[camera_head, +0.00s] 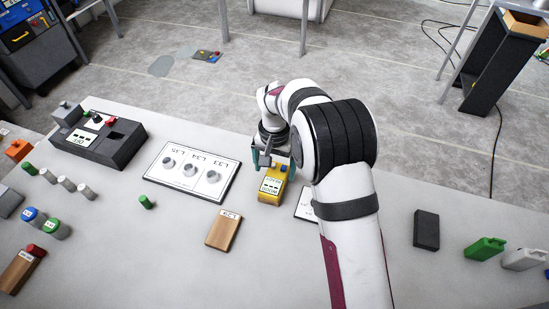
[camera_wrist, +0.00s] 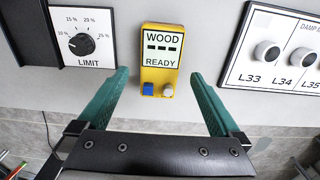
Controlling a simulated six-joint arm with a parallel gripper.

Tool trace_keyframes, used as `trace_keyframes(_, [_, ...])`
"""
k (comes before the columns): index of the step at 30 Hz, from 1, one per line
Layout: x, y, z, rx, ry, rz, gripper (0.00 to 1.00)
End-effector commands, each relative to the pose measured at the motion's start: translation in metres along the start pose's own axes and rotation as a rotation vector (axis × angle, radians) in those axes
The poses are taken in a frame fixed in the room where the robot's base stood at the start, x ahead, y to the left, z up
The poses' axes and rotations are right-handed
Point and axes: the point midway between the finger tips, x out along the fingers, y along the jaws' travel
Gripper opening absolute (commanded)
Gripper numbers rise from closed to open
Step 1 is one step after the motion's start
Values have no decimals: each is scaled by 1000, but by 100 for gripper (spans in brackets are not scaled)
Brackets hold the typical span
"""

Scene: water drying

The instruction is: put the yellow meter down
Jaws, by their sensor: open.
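The yellow meter (camera_head: 272,185) lies on the grey table, just in front of my gripper (camera_head: 272,157) in the head view. In the wrist view the yellow meter (camera_wrist: 159,60) shows its screen reading WOOD and READY, with a blue and a white knob below. My gripper (camera_wrist: 157,100) is open, its two green fingers spread wide to either side of the meter's lower end. I see a gap between each finger and the meter, so the meter is not held.
The white panel with knobs (camera_head: 211,192) lies left of the meter; the LIMIT dial panel (camera_wrist: 85,35) lies on its other side. A wooden block (camera_head: 223,230) and a green cylinder (camera_head: 146,202) lie nearer the front. A black block (camera_head: 426,230) stands at the right.

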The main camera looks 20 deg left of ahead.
Motion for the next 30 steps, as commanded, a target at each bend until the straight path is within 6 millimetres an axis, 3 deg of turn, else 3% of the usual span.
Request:
trace_keyframes(1, [-16, -1, -1, 1, 5, -3, 100])
trace_keyframes(6, [-59, 0, -1, 1, 3, -2, 100])
trace_keyframes(10, [-77, 0, 0, 1, 1, -1, 100])
trace_keyframes(15, [-83, 1, 0, 2, -1, -1, 100])
trace_keyframes(17, [-91, 12, 4, 18, -2, -5, 100])
trace_keyframes(19, [-115, 43, 16, 64, -7, -16, 100])
trace_keyframes(22, [-156, 110, 63, 171, -23, -46, 100])
trace_keyframes(24, [-174, 153, 112, 253, -35, -71, 100])
trace_keyframes(27, [-177, 194, 186, 360, -47, -106, 100])
trace_keyframes(30, [-165, 211, 242, 436, -53, -134, 100])
